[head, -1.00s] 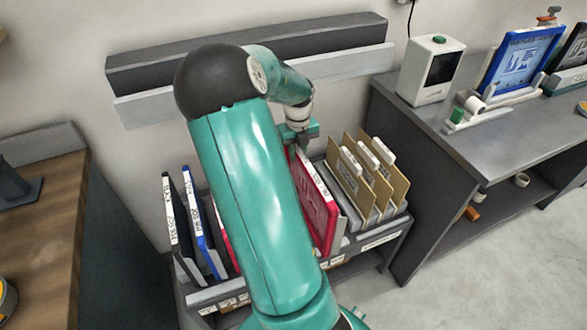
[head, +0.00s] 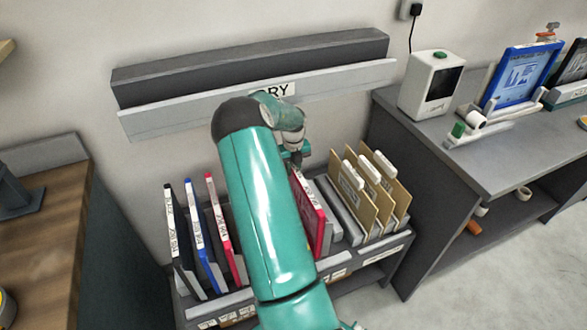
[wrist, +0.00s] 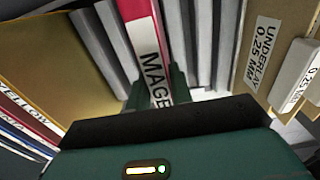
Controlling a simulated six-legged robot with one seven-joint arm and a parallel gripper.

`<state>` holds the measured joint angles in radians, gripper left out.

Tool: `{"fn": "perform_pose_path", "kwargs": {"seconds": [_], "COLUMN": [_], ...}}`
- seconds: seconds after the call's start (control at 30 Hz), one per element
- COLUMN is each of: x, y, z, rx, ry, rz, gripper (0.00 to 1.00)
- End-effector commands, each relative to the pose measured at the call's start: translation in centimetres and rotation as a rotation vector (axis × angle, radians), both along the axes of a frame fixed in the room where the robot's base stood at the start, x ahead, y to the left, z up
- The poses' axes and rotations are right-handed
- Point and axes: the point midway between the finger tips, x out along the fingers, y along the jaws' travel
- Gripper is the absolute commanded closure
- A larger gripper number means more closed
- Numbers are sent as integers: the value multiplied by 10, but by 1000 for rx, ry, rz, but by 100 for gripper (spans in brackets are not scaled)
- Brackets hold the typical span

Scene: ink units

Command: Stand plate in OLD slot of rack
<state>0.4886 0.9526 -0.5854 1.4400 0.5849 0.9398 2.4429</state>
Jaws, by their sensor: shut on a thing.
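The magenta plate (head: 309,216), red with a white label strip on its edge, stands upright at the middle of the rack (head: 340,275). In the wrist view the plate (wrist: 138,12) reads "MAGE", the rest covered. My gripper (head: 296,158) is above it at the back; its green fingers (wrist: 160,88) are shut on the plate's labelled edge. Grey dividers (wrist: 200,45) stand on both sides of the plate. My arm hides part of the rack's middle, and the plate's lower edge is hidden. The slot labels along the rack front are too small to read.
Black, blue and red-edged plates (head: 199,235) stand in the rack's left part. Tan folders with white tabs (head: 368,190) stand close on the right. A wall rail (head: 250,75) runs behind. A grey bench with a white device (head: 431,85) is at right, a wooden table (head: 40,240) at left.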

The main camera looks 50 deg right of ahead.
Motion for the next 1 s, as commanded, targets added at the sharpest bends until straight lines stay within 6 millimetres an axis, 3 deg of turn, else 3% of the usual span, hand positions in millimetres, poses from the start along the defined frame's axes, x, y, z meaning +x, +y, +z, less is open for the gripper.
{"fn": "perform_pose_path", "kwargs": {"seconds": [0.77, 0.8, 0.9, 1.0], "x": [0, -1, 0, 0], "y": [0, 0, 0, 0], "z": [-12, -13, -13, -13], "rx": [-1, -1, -1, -1], "ry": [0, 1, 0, 0], "rz": [0, 0, 0, 0], "gripper": [100, 72, 57, 57]}}
